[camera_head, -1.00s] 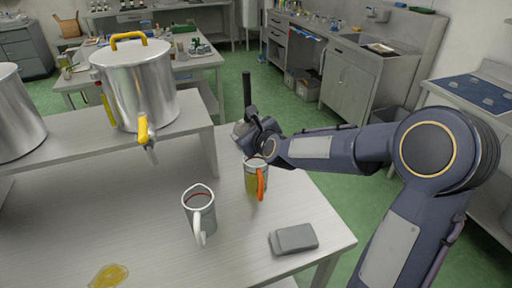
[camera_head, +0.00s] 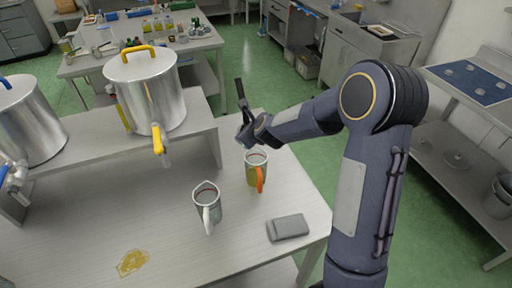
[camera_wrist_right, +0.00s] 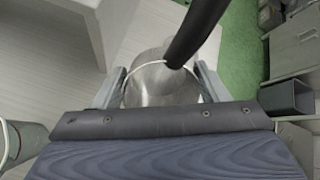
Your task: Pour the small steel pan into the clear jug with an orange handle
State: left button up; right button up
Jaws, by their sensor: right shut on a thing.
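The small steel pan (camera_wrist_right: 155,84) is between the two fingers of my right gripper (camera_wrist_right: 160,80) in the right wrist view. Its black handle (camera_wrist_right: 197,30) rises away from it. In the head view the handle (camera_head: 241,95) stands up, leaning slightly left, and my right gripper (camera_head: 248,132) hides most of the pan. I cannot tell what is in the pan. My left gripper is not in view.
A clear jug with a white handle (camera_head: 207,207) stands to the left. A grey flat block (camera_head: 288,228) lies to the right. A yellow puddle (camera_head: 132,262) marks the table (camera_head: 160,210). Large steel pots with taps, one yellow-handled (camera_head: 148,90), stand on a raised shelf.

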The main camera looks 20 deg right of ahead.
jog(key=shift+b, duration=0.55)
jog(key=shift+w+a+r+g, duration=0.1)
jog(key=shift+r+g, duration=0.3)
jog(key=shift+f+g, duration=0.25)
jog(key=shift+g, duration=0.05)
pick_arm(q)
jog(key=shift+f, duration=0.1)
pick_arm(e)
jog(key=shift+w, duration=0.1)
jog(key=shift+r, duration=0.1)
